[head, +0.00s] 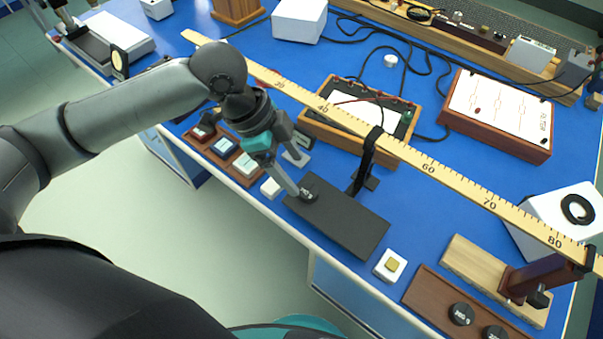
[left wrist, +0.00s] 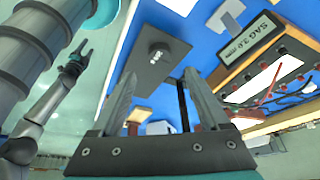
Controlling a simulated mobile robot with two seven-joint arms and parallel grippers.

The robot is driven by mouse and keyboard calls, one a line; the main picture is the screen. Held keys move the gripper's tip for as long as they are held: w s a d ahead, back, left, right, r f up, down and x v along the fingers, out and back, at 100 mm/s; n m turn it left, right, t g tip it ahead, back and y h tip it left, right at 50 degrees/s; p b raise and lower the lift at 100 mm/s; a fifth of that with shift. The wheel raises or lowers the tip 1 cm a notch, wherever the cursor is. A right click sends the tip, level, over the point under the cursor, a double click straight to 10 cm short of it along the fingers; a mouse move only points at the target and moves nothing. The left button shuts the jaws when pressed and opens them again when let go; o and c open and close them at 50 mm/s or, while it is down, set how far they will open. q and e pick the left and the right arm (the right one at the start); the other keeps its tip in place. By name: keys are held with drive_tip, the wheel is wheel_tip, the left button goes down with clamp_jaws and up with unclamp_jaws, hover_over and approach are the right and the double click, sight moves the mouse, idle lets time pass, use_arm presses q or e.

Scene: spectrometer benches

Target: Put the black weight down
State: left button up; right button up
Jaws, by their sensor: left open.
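The black weight (head: 308,195) sits on a dark grey flat plate (head: 345,222) on the blue bench, near the plate's left end. It also shows in the left wrist view (left wrist: 158,58), upright with pale lettering on it. My left gripper (head: 302,177) is open just above and beside the weight. In the left wrist view its spread fingers (left wrist: 159,78) point toward the weight, which shows beyond and between the tips with nothing held. Another dark gripper (left wrist: 76,64), seemingly my right one, shows small at the left of the wrist view, its jaws unclear.
A white block with a yellow top (head: 390,265) and a brown weight tray (head: 425,290) are at the right. A display reading SAG (left wrist: 252,38) stands near.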

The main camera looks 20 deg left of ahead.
use_arm(q)
drive_tip(key=p+v, duration=0.1)
drive_tip(key=v, duration=0.4)
drive_tip(key=shift+a+r, duration=0.1)
drive_tip(key=shift+r, duration=0.2)
